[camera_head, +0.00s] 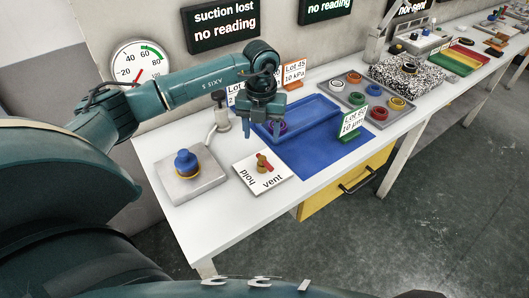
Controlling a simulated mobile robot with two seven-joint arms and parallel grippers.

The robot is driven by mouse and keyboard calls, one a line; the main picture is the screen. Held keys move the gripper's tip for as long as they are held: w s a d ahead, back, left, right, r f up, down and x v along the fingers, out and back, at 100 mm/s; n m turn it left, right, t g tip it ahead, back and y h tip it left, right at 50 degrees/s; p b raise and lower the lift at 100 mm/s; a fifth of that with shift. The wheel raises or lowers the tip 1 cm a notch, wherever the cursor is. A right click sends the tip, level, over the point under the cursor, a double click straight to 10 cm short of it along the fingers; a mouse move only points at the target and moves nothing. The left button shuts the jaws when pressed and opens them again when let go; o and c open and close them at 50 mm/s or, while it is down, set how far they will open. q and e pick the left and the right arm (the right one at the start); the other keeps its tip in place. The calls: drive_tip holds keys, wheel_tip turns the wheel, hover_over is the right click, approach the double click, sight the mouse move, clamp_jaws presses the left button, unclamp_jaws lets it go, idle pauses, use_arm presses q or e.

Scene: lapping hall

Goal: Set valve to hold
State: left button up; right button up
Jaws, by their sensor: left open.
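The valve (262,161) is a small brass body with a red handle on a white plate (245,168) lettered "hold" at its lower left and "vent" at its lower right. The red handle seems to slant toward the "vent" lettering. My left gripper (265,128) points down with its fingers apart, behind the valve plate in the picture and in front of the blue tray (318,105). Nothing shows held in it. A purple ring shows partly behind its fingers. My right gripper is not in view.
A grey block with a blue knob (186,162) stands left of the valve. A dark-topped fitting with a hose (221,112) stands behind. A blue mat (315,148), a green-based lot sign (352,122) and a tray of colored rings (356,98) lie right. A dial gauge (140,65) hangs on the wall.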

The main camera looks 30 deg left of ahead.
sight(262, 157)
use_arm(q)
wheel_tip(262, 157, down, 8)
drive_tip(key=shift+d+r+p, duration=0.1)
drive_tip(key=shift+p, duration=0.3)
drive_tip(key=shift+f, duration=0.5)
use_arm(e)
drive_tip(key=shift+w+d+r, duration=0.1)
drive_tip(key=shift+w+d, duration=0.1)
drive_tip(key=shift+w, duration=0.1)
use_arm(q)
drive_tip(key=shift+c, duration=0.6)
drive_tip(key=c, duration=0.3)
clamp_jaws()
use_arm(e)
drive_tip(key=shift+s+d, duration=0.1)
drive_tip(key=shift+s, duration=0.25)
